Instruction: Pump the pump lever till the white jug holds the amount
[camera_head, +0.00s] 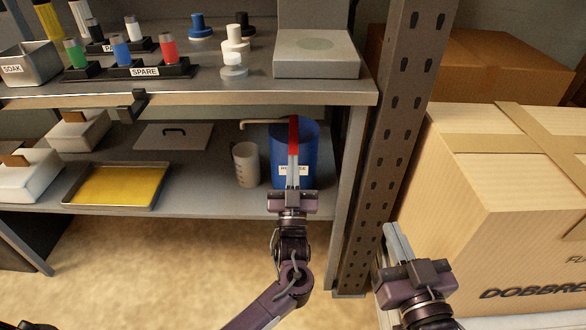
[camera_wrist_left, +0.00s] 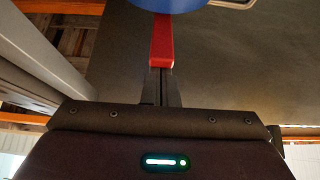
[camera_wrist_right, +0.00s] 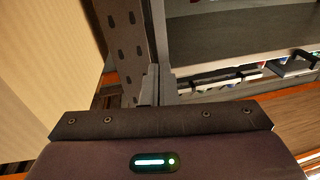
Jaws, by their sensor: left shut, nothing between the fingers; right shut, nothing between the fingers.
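The pump lever (camera_head: 293,140) is a red bar in front of the blue drum (camera_head: 309,150) on the lower shelf. The drum's label is partly covered. A thin spout (camera_head: 255,122) reaches left from the drum, above the white jug (camera_head: 245,165), which stands upright with graduation marks; its contents are not visible. My left gripper (camera_head: 292,178) is shut and empty, its fingers in line with the lever's near end. In the left wrist view the lever (camera_wrist_left: 162,42) starts right at the fingertips; contact cannot be told. My right gripper (camera_head: 395,238) is shut and empty, beside the rack post.
A yellow-filled tray (camera_head: 72,198), a flat lid (camera_head: 190,146) and white blocks with brown tops share the lower shelf. The upper shelf edge (camera_head: 230,92) overhangs the drum. A steel post (camera_head: 384,150) and cardboard boxes (camera_head: 465,210) stand right.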

